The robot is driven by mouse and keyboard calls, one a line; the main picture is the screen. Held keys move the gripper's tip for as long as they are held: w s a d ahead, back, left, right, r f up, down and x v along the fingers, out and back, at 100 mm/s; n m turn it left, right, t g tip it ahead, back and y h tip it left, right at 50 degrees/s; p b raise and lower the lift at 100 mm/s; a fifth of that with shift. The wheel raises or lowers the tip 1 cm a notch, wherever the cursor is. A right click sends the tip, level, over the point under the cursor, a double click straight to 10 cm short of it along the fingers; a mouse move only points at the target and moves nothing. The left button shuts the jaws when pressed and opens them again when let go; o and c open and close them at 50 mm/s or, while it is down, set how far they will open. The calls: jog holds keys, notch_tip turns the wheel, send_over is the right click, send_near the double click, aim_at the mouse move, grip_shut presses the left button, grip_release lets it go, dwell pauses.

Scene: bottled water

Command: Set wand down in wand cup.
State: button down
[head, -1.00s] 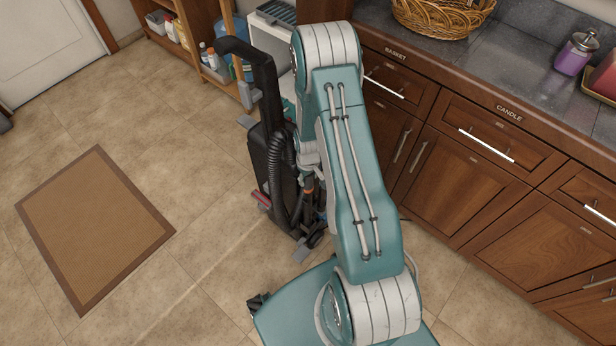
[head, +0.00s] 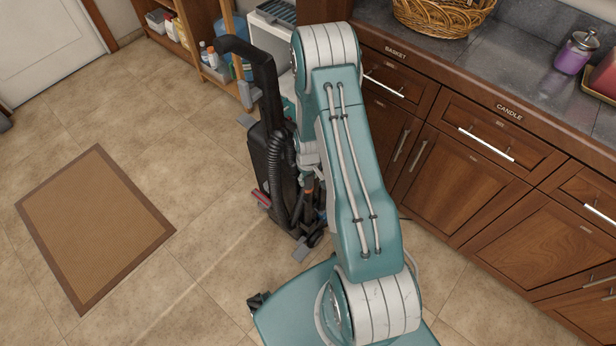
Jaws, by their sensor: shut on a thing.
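A black upright vacuum cleaner (head: 268,150) stands on the tiled floor, left of my arm, with its handle at the top and a ribbed hose down its side. The wand (head: 308,188) is a narrow dark piece with an orange part, at the vacuum's right side. My gripper (head: 309,168) shows only in part beside my arm and is shut on the wand. My arm hides much of the gripper and the wand. The wand cup cannot be made out; the vacuum's lower right side is partly covered by my arm.
Wooden cabinets (head: 480,190) with drawers run along the right under a dark counter. A shelf with bottles (head: 207,52) stands behind the vacuum. A brown mat (head: 95,230) lies on open floor at the left.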

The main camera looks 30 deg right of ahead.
jog(key=shift+c, duration=0.4)
grip_release()
notch_tip(320, 180, up, 21)
dwell(1.2)
jog(key=shift+a, duration=0.1)
dwell(0.3)
jog(key=s+a+r+t, duration=0.1)
jog(key=s+a+r, duration=0.25)
jog(key=r, duration=0.35)
jog(key=s+a+r+m+t, duration=0.1)
jog(key=s+a+r+t, duration=0.2)
jog(key=r, duration=0.5)
jog(key=s+a+r, duration=0.4)
jog(key=s+r, duration=0.1)
jog(key=r, duration=0.2)
jog(key=s+a+r+t, duration=0.1)
jog(key=s+a+r, duration=0.1)
jog(key=s, duration=0.5)
jog(key=shift+s+r+t, duration=0.25)
jog(key=shift+r+t, duration=0.05)
jog(key=shift+r, duration=0.35)
